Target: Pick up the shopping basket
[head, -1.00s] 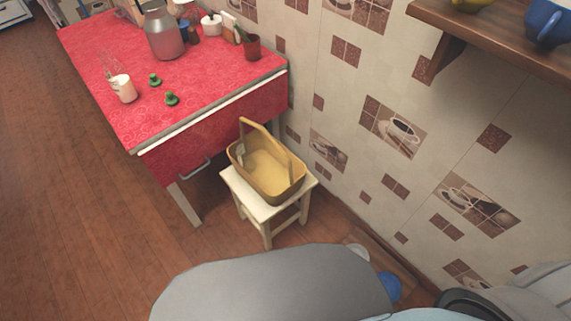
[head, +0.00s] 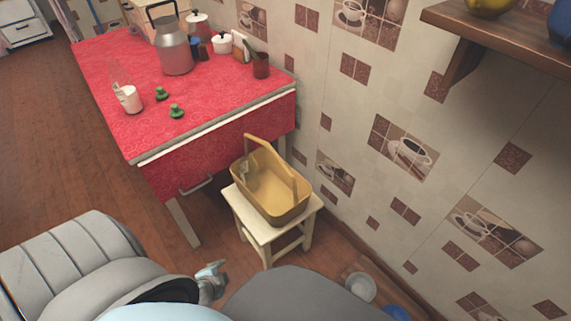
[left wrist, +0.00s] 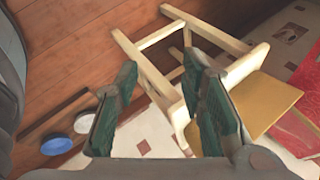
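The shopping basket (head: 272,190) is tan-yellow with a raised handle. It stands upright on a small cream stool (head: 252,222) beside the red-covered counter. Part of the basket also shows in the left wrist view (left wrist: 266,103), beyond the right finger. My left gripper (head: 211,280) is at the lower left in the head view, below and left of the stool and apart from the basket. In the left wrist view its green-padded fingers (left wrist: 160,72) are spread with nothing held between them. The stool (left wrist: 165,88) lies behind them. My right gripper is not visible.
The red counter (head: 130,75), holding a metal can (head: 176,52), a white cup (head: 130,99) and jars, stands behind the stool. The tiled wall is close on the right. A white bowl (head: 360,287) sits low near the wall. Open wooden floor lies left.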

